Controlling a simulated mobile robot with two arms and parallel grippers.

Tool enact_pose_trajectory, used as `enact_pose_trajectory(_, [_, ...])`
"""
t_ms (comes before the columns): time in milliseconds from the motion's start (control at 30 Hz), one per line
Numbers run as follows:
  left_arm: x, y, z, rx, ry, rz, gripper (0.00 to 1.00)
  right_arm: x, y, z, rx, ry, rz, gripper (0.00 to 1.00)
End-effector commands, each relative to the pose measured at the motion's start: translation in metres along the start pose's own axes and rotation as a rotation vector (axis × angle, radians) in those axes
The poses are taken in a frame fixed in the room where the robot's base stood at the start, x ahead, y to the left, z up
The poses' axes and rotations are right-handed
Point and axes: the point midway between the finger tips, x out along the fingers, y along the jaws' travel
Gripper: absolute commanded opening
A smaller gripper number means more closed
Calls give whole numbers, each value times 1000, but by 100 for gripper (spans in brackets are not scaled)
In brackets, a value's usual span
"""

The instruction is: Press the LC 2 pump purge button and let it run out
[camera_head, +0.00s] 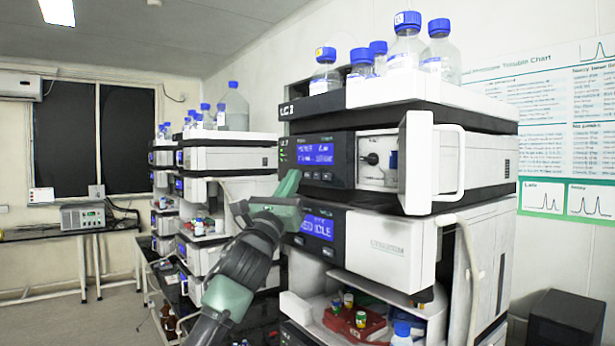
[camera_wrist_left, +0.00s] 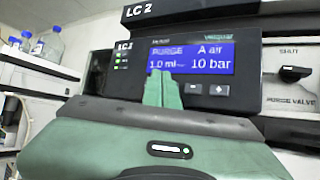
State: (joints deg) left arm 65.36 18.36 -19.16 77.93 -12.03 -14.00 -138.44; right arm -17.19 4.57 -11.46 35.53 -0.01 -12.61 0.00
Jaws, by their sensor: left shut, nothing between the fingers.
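The LC 2 pump (camera_head: 318,160) is the upper dark-fronted unit in the near column stack. In the left wrist view its blue screen (camera_wrist_left: 215,58) reads PURGE, A air, about 1.0 ml and 10 bar. Minus and plus buttons (camera_wrist_left: 206,89) show below the screen. My left gripper (camera_head: 291,178) is shut and empty, its fingertips at the lower left of the pump's panel. In the wrist view the green fingers (camera_wrist_left: 163,88) cover the panel left of the minus button, so any button there is hidden. I cannot tell whether they touch. My right gripper is not in view.
The purge valve knob (camera_wrist_left: 294,73) sits right of the panel, below the word SHUT. A white door with a handle (camera_head: 447,165) stands open beside it. Blue-capped bottles (camera_head: 407,45) stand on top. Another module (camera_head: 375,245) is below. A second stack (camera_head: 230,160) stands behind.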

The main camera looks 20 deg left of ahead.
Motion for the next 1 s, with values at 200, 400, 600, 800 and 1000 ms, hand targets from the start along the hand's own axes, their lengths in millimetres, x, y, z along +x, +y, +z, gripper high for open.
enact_pose_trajectory(200, [-15, 12, 12, 4, 0, 0, 0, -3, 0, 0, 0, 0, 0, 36])
enact_pose_trajectory(400, [-28, 21, 21, 3, 0, 0, 0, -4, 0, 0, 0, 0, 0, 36])
enact_pose_trajectory(600, [-33, 24, 24, 1, 0, 0, 0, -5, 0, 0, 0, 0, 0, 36])
enact_pose_trajectory(800, [-33, 24, 24, 0, 0, 0, 0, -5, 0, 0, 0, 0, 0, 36])
enact_pose_trajectory(1000, [-32, 23, 24, 0, 0, 0, 0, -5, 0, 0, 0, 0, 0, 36])
